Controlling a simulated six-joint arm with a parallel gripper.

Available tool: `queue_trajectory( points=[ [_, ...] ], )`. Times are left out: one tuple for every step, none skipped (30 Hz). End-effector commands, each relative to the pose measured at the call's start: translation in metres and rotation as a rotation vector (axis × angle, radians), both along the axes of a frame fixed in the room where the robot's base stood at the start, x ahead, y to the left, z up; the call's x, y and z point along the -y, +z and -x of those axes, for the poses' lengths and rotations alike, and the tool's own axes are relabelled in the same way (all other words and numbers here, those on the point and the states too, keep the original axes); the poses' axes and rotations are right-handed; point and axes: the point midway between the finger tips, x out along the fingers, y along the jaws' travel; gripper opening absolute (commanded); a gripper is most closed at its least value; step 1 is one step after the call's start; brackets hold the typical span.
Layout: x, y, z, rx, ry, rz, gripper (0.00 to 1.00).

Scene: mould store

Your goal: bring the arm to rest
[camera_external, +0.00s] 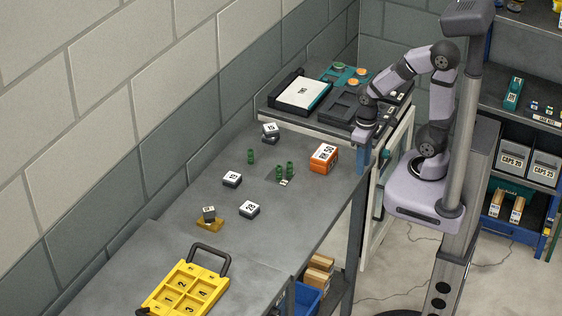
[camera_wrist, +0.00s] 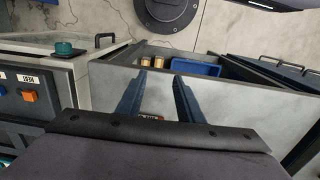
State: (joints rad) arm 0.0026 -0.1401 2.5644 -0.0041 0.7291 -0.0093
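My arm stands folded on its lilac base at the right of the external view. My gripper (camera_external: 364,160) hangs at the right edge of the grey bench (camera_external: 300,225), right of an orange box (camera_external: 323,158) and apart from it. In the wrist view my gripper (camera_wrist: 157,92) shows two blue fingers set well apart, with nothing held between them. A small labelled thing shows low between the fingers, mostly hidden by the gripper body.
The bench holds green cylinders (camera_external: 285,170), several dark blocks with white tops (camera_external: 249,209), a yellow numbered tray (camera_external: 185,291) and a block on an amber piece (camera_external: 209,224). A machine top (camera_external: 300,92) stands behind. Shelves (camera_external: 525,130) stand at right.

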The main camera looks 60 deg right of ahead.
Motion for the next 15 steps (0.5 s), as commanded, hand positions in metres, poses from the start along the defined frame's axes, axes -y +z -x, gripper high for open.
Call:
queue_trajectory(
  points=[
    [-0.001,0.028,-0.004,0.010,-0.003,-0.001,0.34],
    [-0.001,0.035,-0.004,0.011,-0.003,-0.001,0.34],
    [-0.001,0.043,-0.004,0.011,-0.004,-0.001,0.34],
    [-0.001,0.050,-0.004,0.011,-0.004,-0.001,0.34],
    [-0.001,0.057,-0.004,0.011,-0.004,-0.001,0.34],
    [-0.001,0.067,-0.004,0.011,-0.004,-0.001,0.34],
    [-0.001,0.075,-0.004,0.011,-0.004,-0.001,0.34],
    [-0.001,0.083,-0.004,0.011,-0.004,-0.001,0.34],
    [-0.001,0.094,-0.004,0.011,-0.004,-0.001,0.34],
    [-0.001,0.102,-0.004,0.011,-0.004,-0.001,0.34],
    [-0.001,0.110,-0.004,0.011,-0.004,-0.001,0.34],
    [-0.001,0.119,-0.004,0.011,-0.004,-0.001,0.34],
    [-0.001,0.126,-0.004,0.011,-0.004,-0.001,0.34],
    [-0.001,0.132,-0.004,0.011,-0.004,-0.001,0.34],
    [-0.001,0.139,-0.004,0.011,-0.004,-0.001,0.34]
  ],
)
